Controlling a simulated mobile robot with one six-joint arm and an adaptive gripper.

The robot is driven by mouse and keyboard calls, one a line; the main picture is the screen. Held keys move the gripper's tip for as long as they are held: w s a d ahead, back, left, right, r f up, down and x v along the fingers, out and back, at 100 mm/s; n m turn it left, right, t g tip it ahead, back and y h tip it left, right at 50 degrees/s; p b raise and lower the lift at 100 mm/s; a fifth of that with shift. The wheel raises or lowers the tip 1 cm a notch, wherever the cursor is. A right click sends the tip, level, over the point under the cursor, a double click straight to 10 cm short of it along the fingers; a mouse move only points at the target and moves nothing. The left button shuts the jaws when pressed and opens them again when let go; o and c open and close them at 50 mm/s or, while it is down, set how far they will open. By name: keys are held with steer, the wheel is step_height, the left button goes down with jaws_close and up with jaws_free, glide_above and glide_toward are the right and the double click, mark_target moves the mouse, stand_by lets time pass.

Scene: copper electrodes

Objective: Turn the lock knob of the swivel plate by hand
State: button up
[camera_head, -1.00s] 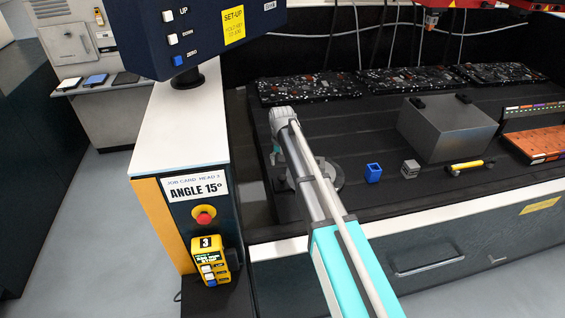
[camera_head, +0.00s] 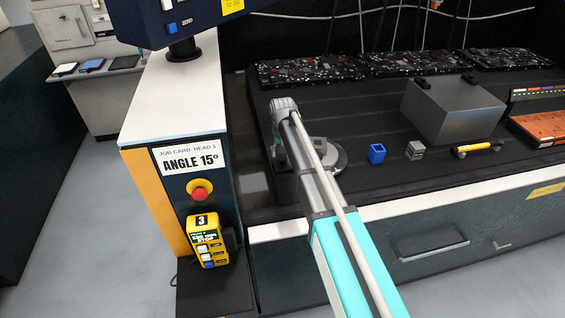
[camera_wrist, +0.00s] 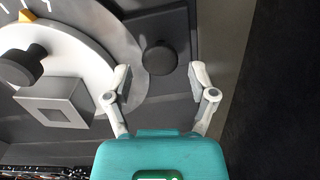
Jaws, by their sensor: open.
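The swivel plate (camera_head: 339,160) is a round grey plate on the dark bench, mostly hidden behind my arm in the head view. In the wrist view its pale disc (camera_wrist: 112,37) fills the upper left, with white scale marks and an orange pointer (camera_wrist: 27,15). A round black knob (camera_wrist: 159,57) sits on the dark base beside the disc, apparently the lock knob. My gripper (camera_wrist: 161,78) is open, with one finger to each side below this knob; contact is not visible. Another dark knob (camera_wrist: 22,66) stands on the disc at left.
A grey block with a square hole (camera_wrist: 58,101) sits left of my fingers. On the bench are a blue holder (camera_head: 377,154), a small grey block (camera_head: 415,150), a yellow tool (camera_head: 474,149) and a large metal box (camera_head: 452,112). A console with an ANGLE 15° card (camera_head: 190,158) stands left.

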steer(key=shift+f+b, duration=0.45)
steer(key=shift+f, duration=0.3)
steer(key=shift+f+b, duration=0.35)
steer(key=c, duration=0.9)
